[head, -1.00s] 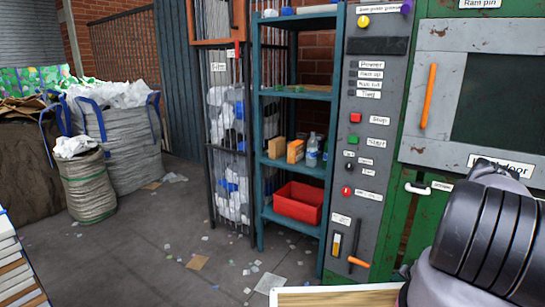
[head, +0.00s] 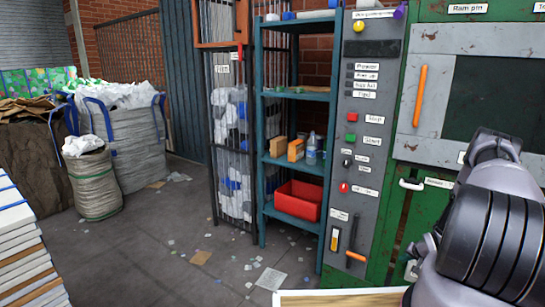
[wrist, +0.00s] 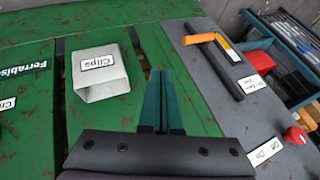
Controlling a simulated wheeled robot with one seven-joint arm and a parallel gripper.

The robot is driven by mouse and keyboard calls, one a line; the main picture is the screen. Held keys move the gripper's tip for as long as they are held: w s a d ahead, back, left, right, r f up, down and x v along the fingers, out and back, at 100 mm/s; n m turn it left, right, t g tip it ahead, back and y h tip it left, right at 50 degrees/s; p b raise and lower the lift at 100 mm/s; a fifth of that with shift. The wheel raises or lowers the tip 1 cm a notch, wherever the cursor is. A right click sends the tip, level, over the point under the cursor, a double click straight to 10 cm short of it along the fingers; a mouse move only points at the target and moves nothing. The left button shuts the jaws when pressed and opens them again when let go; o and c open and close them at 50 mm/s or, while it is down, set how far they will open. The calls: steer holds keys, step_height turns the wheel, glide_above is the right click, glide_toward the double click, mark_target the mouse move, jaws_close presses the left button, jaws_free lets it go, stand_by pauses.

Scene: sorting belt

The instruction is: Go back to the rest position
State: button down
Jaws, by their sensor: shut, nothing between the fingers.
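My gripper (wrist: 161,100) shows in the wrist view with its two dark green fingers side by side and touching. Nothing is between them. It points over the green machine front (wrist: 30,90). A grey box labelled Clips (wrist: 102,72) is just left of the fingers, apart from them. In the head view my arm fills the lower right, in front of the green machine (head: 375,225); the gripper itself cannot be seen there.
A grey control panel (head: 372,160) with buttons and an orange-handled lever (wrist: 215,45) is right of my gripper. A blue shelf (head: 292,175) with a red bin (head: 298,200) stands left of it. Bulk bags (head: 125,140) are at far left. The littered floor between is open.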

steer(key=w+r+n+h, duration=0.1)
steer(key=w+r, duration=0.2)
steer(key=r, duration=1)
steer(key=w+r+h, duration=0.1)
steer(key=w+r, duration=0.3)
steer(key=r, duration=0.9)
steer(key=s+a+r, duration=0.2)
steer(key=a+r, duration=0.2)
steer(key=r, duration=0.7)
steer(key=s+a+r, duration=0.2)
steer(key=a+r, duration=0.3)
steer(key=r, duration=0.6)
steer(key=s+a+r+n, duration=0.1)
steer(key=s+a+r, duration=1)
steer(key=s+r, duration=0.4)
steer(key=s+a+r+y, duration=0.1)
steer(key=s+a+r, duration=0.2)
steer(key=s, duration=0.6)
steer(key=s+a+r+n+y, duration=0.1)
steer(key=s+a+r+y, duration=0.1)
steer(key=s+a, duration=0.6)
steer(key=shift+s+r+y, duration=0.3)
steer(key=shift+s+r, duration=0.3)
steer(key=shift+s, duration=0.6)
steer(key=shift+d, duration=0.1)
